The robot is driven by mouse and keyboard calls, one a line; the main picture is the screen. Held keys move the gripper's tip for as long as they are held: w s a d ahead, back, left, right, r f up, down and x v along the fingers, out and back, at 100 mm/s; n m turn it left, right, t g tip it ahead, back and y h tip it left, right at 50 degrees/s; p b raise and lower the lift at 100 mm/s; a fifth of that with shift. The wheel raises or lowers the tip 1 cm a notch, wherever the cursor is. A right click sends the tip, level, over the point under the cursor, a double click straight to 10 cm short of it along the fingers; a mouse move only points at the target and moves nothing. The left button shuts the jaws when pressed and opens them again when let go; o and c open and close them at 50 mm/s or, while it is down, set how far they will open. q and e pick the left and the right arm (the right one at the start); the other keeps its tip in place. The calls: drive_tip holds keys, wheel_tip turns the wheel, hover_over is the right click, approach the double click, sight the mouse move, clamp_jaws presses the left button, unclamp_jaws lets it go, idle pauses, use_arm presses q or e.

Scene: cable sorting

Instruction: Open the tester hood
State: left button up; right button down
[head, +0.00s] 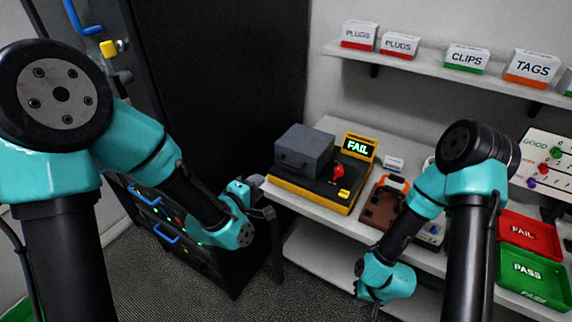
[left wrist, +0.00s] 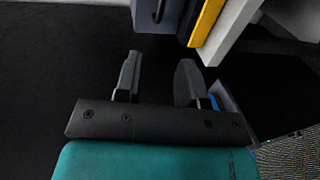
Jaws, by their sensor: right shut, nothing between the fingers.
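The tester (head: 318,190) stands on the bench with a yellow base, a red knob and a screen (head: 357,147) reading FAIL. Its dark grey hood (head: 303,149) is down over the left part, with a handle on its front face. My left gripper (head: 266,196) is to the left of and below the tester, apart from it. In the left wrist view the left gripper (left wrist: 157,75) has its fingers spread with nothing between them. The yellow edge of the tester (left wrist: 206,22) shows at the top there. My right gripper (head: 376,298) is low in front of the bench, shut and empty.
A brown device with an orange handle (head: 392,198) lies right of the tester, partly behind my right arm. A red FAIL tray (head: 528,233) and green PASS tray (head: 530,278) are at the right. A wall shelf (head: 440,75) holds labelled boxes. A dark cabinet is at left.

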sight(286, 163)
use_arm(q)
drive_tip(key=x, duration=1.6)
drive_tip(key=shift+w+f, duration=0.1)
drive_tip(key=shift+w, duration=0.1)
clamp_jaws()
